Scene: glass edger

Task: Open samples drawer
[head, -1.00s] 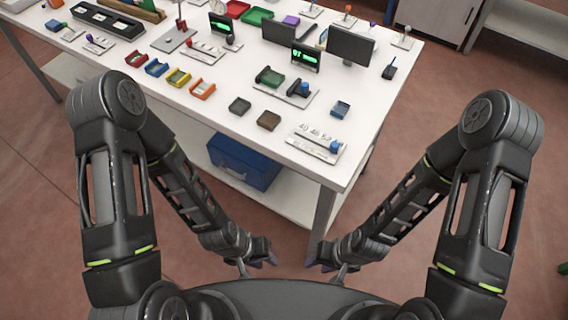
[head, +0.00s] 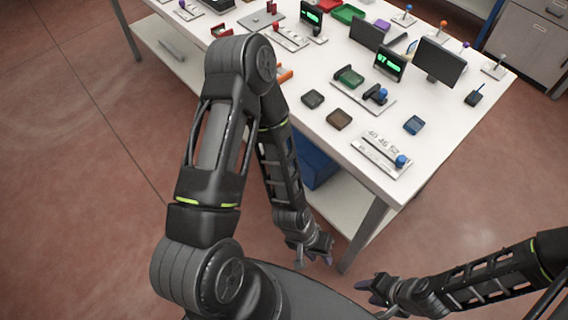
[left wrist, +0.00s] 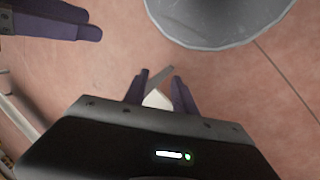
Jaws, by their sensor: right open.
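No drawer labelled for samples can be read. A grey cabinet (head: 530,42) with dark handles stands at the top right of the head view. Its visible fronts look closed, and part of it is cut off by the frame. My left gripper (head: 318,260) hangs low beside the near table leg, far from the cabinet. My right gripper (head: 371,291) is open and low, to the right of the left one.
A white worktable (head: 345,165) carries bins, monitors, small levers and fixtures. A blue box (head: 318,168) sits on its lower shelf. The table's near corner and leg (head: 365,235) are close to my left gripper. Reddish floor is open at the left and right.

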